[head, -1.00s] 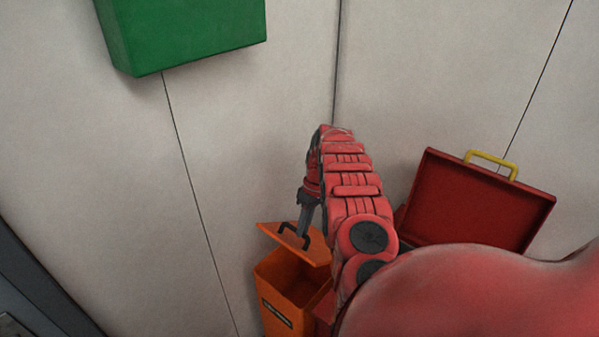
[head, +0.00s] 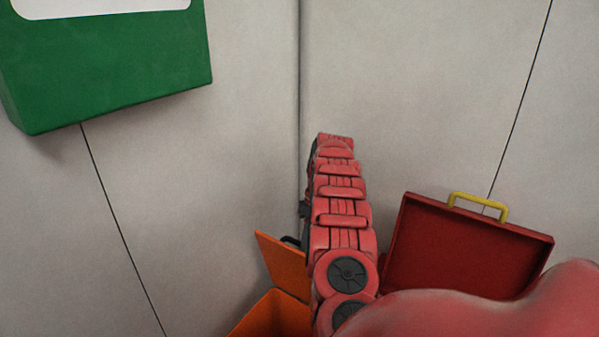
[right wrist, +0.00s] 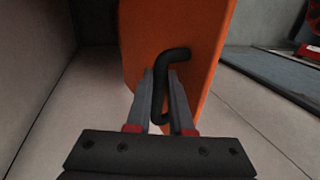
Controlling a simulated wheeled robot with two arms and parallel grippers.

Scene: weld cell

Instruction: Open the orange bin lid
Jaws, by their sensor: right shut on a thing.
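The orange bin (head: 268,318) stands at the bottom of the head view, cut off by the lower edge. Its orange lid (head: 282,262) is raised and steeply tilted above the bin. The lid also fills the upper middle of the right wrist view (right wrist: 200,62). Its black handle (right wrist: 171,58) lies between the fingers of my right gripper (right wrist: 165,98), which is shut on it. In the head view my right arm hides most of the gripper and part of the lid. My left gripper is not in view.
A red case (head: 462,245) with a yellow handle (head: 479,204) stands open to the right of my arm. A green box (head: 110,75) is on the wall at upper left. Pale wall panels stand close behind the bin.

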